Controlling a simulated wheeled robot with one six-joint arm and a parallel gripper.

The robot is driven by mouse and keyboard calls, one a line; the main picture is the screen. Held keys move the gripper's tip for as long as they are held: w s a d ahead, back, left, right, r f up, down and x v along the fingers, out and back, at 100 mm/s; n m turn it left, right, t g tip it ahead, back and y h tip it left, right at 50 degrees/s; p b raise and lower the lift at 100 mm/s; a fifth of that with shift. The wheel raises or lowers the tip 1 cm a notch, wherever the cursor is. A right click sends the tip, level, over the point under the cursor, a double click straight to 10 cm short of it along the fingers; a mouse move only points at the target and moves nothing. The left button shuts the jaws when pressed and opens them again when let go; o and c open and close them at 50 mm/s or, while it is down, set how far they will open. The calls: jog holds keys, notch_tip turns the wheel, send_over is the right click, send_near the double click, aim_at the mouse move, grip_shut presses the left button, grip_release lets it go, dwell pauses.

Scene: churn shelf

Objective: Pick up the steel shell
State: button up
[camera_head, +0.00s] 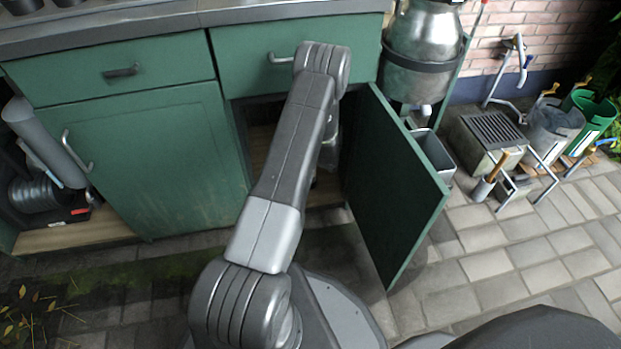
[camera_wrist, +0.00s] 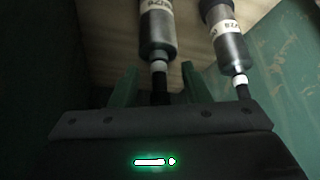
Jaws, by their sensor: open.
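In the wrist view, a grey metallic cylinder with a pale label (camera_wrist: 157,38) and a narrow dark end lies ahead of my gripper (camera_wrist: 159,82). A second, similar cylinder with a white label band (camera_wrist: 231,48) is to its right. I cannot tell for sure which one is the steel shell. The first cylinder's narrow end is in line with the gap between my two green fingers. The fingers are apart, and no grip on the cylinder shows. In the head view my gripper is hidden by my arm, inside the open cupboard.
The green cupboard door (camera_head: 394,190) stands open right of my arm. A closed green door (camera_head: 140,160) is on the left, below drawers. A steel churn (camera_head: 420,50), a grated box (camera_head: 487,135) and buckets (camera_head: 553,128) stand at the right. Paving (camera_head: 500,260) is clear at lower right.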

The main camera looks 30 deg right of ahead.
jog(key=shift+w+f, duration=0.1)
jog(key=shift+f, duration=0.05)
grip_shut()
dwell(0.4)
